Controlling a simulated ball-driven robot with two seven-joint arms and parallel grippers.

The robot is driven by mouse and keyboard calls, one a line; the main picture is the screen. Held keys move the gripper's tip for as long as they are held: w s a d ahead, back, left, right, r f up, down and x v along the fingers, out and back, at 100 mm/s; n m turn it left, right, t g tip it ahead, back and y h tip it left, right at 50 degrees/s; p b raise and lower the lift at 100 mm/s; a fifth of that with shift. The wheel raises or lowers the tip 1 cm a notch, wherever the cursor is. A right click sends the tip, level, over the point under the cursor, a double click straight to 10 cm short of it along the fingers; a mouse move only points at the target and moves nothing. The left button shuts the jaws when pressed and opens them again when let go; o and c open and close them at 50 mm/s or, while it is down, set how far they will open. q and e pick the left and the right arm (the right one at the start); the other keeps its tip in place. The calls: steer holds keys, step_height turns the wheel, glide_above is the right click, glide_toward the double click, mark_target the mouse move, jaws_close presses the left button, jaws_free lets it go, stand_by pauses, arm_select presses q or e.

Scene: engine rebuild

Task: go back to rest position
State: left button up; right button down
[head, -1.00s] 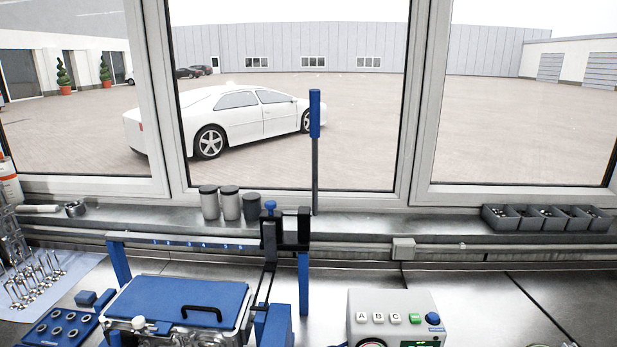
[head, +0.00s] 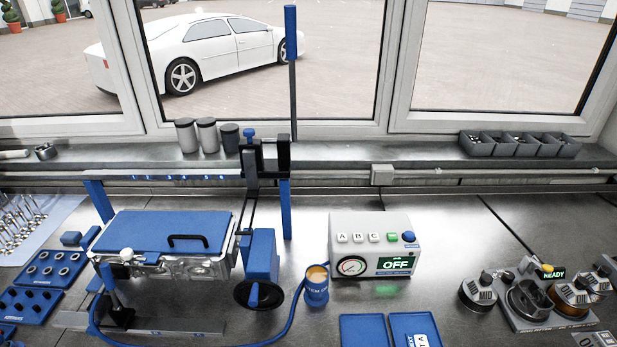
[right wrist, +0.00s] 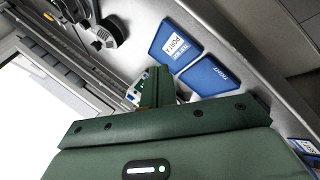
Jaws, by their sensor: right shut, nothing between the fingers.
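My right gripper (right wrist: 157,84) shows in the right wrist view, with its dark green body filling the lower part of the picture. Its fingers are shut with nothing between them, above the grey bench. Blue trays (right wrist: 205,75) lie beyond the fingers in that view. No arm of mine shows in the head view, and my left gripper is in neither current view.
A blue-covered engine fixture (head: 172,234) stands at the left of the bench (head: 460,225). A tester box (head: 371,258) reads OFF. A blue cup (head: 317,291) stands beside it. Dark round devices (head: 530,300) stand at right. Grey bins (head: 520,144) line the sill.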

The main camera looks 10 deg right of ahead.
steer(key=s+a+f+g+y+b, duration=0.2)
steer(key=s+f, duration=0.1)
steer(key=f, duration=1.3)
steer(key=s+a+f+g+y+b, duration=0.1)
steer(key=s+a+f+b, duration=0.15)
steer(key=f, duration=1.25)
steer(key=s+f+m+g+y+b, duration=0.1)
steer(key=s+f+m+g+b, duration=0.1)
steer(key=s+f, duration=1.2)
steer(key=shift+s+d+f+m+g, duration=0.2)
steer(key=shift+s+f+m+g, duration=0.3)
steer(key=shift+s, duration=0.7)
steer(key=shift+r, duration=0.1)
